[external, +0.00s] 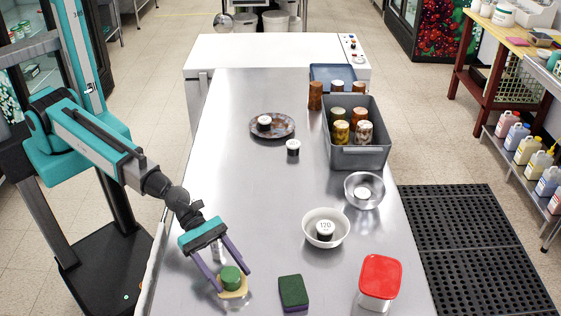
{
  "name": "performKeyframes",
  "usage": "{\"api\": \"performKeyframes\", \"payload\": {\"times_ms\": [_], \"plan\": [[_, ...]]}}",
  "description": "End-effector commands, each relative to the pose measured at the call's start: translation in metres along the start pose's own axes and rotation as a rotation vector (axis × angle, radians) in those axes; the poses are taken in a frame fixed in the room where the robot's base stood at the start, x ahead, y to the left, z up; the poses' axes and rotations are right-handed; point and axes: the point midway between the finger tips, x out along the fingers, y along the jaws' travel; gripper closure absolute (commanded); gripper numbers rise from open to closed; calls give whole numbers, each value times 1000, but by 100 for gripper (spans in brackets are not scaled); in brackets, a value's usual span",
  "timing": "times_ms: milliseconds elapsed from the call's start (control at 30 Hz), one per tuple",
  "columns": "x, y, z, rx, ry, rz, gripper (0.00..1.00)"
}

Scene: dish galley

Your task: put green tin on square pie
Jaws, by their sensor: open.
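The green tin (231,274) stands upright near the front left of the steel counter. It appears to rest on a pale yellow, squarish piece (236,293), which looks like the square pie. My gripper (233,279) reaches down over them with its two purple fingers apart, one on each side of the tin. The fingers look open, with no clear grip on the tin. Part of the yellow piece is hidden by the tin and the fingers.
A green and purple sponge (293,291) lies to the right, then a red-lidded tub (379,280). A white bowl (309,236) holds a dark weight. Behind are a metal bowl (351,190), a grey bin (359,157) of jars and a dark plate (284,130). The left-middle counter is clear.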

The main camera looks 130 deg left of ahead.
Motion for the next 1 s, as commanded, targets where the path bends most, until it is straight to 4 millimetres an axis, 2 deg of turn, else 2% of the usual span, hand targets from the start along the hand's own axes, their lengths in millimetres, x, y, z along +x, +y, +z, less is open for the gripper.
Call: {"api": "performKeyframes", "payload": {"times_ms": [433, 1000], "plan": [[-42, 0, -1, 0, -1, 1, 42], [-62, 0, 1, 0, 1, 0, 42]]}}
